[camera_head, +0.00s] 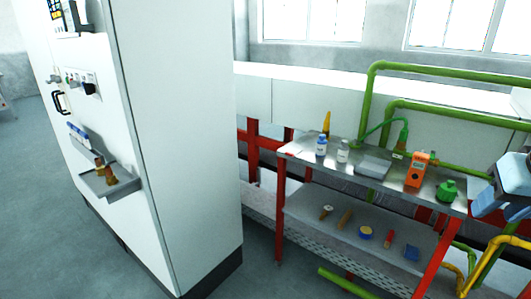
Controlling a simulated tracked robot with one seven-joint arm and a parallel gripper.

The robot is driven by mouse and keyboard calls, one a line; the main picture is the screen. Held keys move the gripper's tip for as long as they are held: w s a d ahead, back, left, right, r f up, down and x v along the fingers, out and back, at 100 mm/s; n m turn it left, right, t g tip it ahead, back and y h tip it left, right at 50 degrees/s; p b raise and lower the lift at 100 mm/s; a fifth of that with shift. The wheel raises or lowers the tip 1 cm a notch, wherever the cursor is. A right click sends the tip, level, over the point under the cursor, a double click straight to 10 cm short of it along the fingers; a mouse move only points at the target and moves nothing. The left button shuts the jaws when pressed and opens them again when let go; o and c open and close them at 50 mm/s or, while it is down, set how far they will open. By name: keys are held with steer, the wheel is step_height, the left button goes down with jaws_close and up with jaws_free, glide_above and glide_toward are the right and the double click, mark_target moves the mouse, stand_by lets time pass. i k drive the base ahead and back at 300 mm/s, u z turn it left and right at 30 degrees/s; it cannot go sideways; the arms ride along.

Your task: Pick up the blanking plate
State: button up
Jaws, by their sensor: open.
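A flat light-grey rectangular piece (373,166), which looks like the blanking plate, lies on the metal top of the red-legged table (305,153). It is near the middle of the top, between a white-bodied bottle (343,152) and an orange device (417,170). My gripper (497,208), blue-grey and cut by the right picture edge, is open. It is to the right of the plate and apart from it, near the table's right end. I see nothing held in it, though part of it is outside the picture.
A blue-capped bottle (321,145), a yellow cone-shaped item (326,123) and a green container (447,190) also stand on the top. Several small items lie on the lower shelf (298,205). Green pipes (366,95) rise behind. A tall white cabinet (185,130) stands left.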

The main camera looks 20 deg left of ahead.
mark_target(294, 152)
steer(key=u, duration=0.5)
steer(key=i, duration=1.65)
steer(key=z, duration=0.4)
